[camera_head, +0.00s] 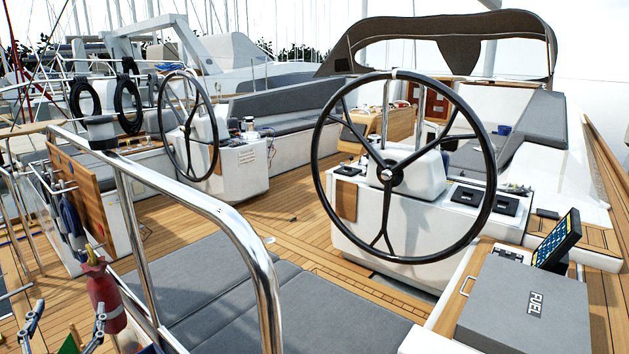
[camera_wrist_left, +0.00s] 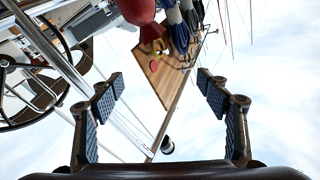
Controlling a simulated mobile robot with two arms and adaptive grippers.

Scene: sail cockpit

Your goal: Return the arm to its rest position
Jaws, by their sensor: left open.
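My left gripper (camera_head: 68,309) is at the bottom left of the head view, beside the rail. Its two fingers stand wide apart. In the left wrist view the fingers of the same gripper (camera_wrist_left: 159,80) are spread, with nothing held between them. My right gripper is in neither view.
Beyond are a wooden board (camera_head: 78,197), grey cushions (camera_head: 215,275) and two black wheels (camera_head: 388,172). A grey FUEL box (camera_head: 525,305) is at right. Open deck lies between the wheels.

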